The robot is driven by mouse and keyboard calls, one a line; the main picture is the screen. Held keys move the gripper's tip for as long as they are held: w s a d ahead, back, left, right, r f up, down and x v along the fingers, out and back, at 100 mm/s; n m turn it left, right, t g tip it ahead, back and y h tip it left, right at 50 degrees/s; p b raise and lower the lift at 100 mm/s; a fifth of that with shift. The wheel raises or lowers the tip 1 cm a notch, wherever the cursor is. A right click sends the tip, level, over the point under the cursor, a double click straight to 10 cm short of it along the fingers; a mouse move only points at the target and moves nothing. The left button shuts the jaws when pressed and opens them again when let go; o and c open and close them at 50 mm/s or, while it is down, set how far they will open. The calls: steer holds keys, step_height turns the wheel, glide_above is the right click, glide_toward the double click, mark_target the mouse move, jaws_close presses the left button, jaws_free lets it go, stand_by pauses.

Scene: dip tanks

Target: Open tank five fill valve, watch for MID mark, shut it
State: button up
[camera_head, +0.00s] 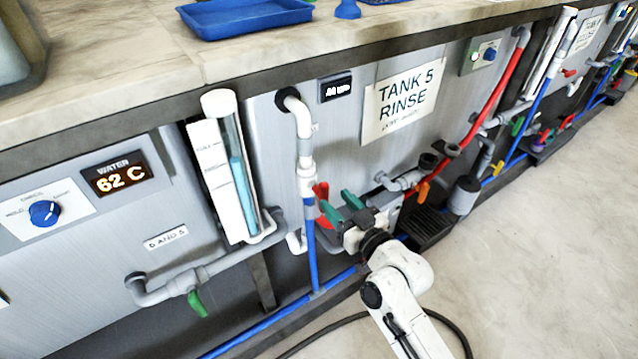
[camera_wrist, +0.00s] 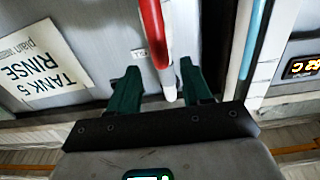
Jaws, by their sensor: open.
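The TANK 5 RINSE sign (camera_head: 405,100) is on the grey tank front. Left of it, a white pipe (camera_head: 304,140) comes down to a valve with a red lever (camera_head: 320,190). My gripper (camera_head: 333,200) is at this lever, its green fingers open. In the wrist view the red lever (camera_wrist: 152,30) runs down between the open fingers (camera_wrist: 159,68); I cannot tell whether they touch it. The sight gauge (camera_head: 240,175) holds blue liquid, its top near the lower of two visible marks on the white scale; the lettering is too small to read surely.
A green-handled valve (camera_head: 196,303) sits on the grey pipe below the gauge. Blue pipes (camera_head: 312,255) run low along the tanks. Red piping (camera_head: 490,100) and a black tray (camera_head: 430,228) are to the right. A blue tray (camera_head: 245,18) is on the counter. The floor in front is open.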

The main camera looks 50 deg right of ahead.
mark_target(327, 192)
steer(key=x, duration=0.7)
steer(key=shift+w+d+f, duration=0.1)
steer(key=shift+w, duration=0.3)
steer(key=shift+c, duration=0.4)
jaws_close()
